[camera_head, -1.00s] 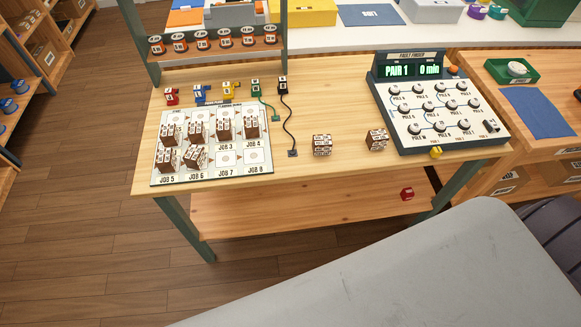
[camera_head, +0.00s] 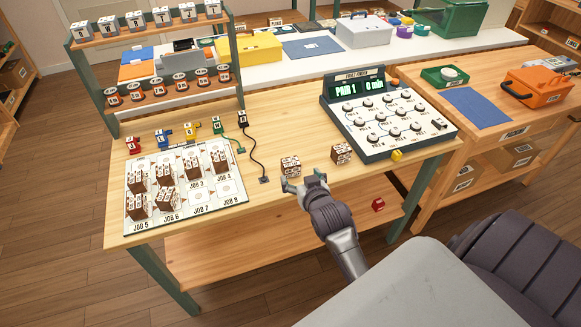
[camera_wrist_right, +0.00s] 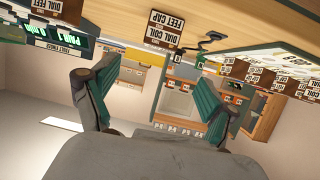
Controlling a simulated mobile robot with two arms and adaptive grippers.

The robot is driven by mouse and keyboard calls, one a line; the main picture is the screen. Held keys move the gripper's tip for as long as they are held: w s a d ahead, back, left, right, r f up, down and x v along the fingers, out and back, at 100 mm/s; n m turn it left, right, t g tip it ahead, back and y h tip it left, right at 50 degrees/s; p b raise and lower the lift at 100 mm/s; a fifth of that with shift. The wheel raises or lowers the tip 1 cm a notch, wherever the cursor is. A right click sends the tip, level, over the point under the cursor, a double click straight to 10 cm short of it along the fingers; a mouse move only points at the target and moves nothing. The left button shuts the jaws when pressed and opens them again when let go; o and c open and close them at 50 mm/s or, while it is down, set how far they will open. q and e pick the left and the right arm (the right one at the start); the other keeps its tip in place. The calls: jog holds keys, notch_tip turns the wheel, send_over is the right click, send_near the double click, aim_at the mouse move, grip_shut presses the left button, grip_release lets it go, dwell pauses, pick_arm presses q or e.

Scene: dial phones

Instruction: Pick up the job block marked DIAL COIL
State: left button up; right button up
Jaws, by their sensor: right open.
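A brown-and-white job block (camera_head: 290,166) stands near the table's front edge. My right gripper (camera_head: 304,180) is open and empty, just in front of the block at the table edge. In the wrist view its two fingers (camera_wrist_right: 150,95) are spread wide, with the block beyond the gap and apart from them. A second block (camera_head: 341,153) stands to the right; its lettering is too small to read. My left gripper is not in view.
The job board (camera_head: 225,195) with several blocks lies at left. The fault finder (camera_head: 388,118) stands at right, with a yellow piece (camera_head: 397,155) at its front. Black and green cords lie behind the block. A red piece (camera_head: 378,205) is on the lower shelf.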

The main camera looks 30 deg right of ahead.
aim_at(291, 162)
jog(key=p+x, duration=0.1)
jog(key=x, duration=1)
jog(key=shift+w+d+f, duration=0.1)
jog(key=shift+d+f, duration=0.05)
jog(key=shift+f, duration=0.1)
jog(key=c, duration=1.3)
jog(key=shift+o, duration=0.2)
jog(key=shift+r, duration=0.15)
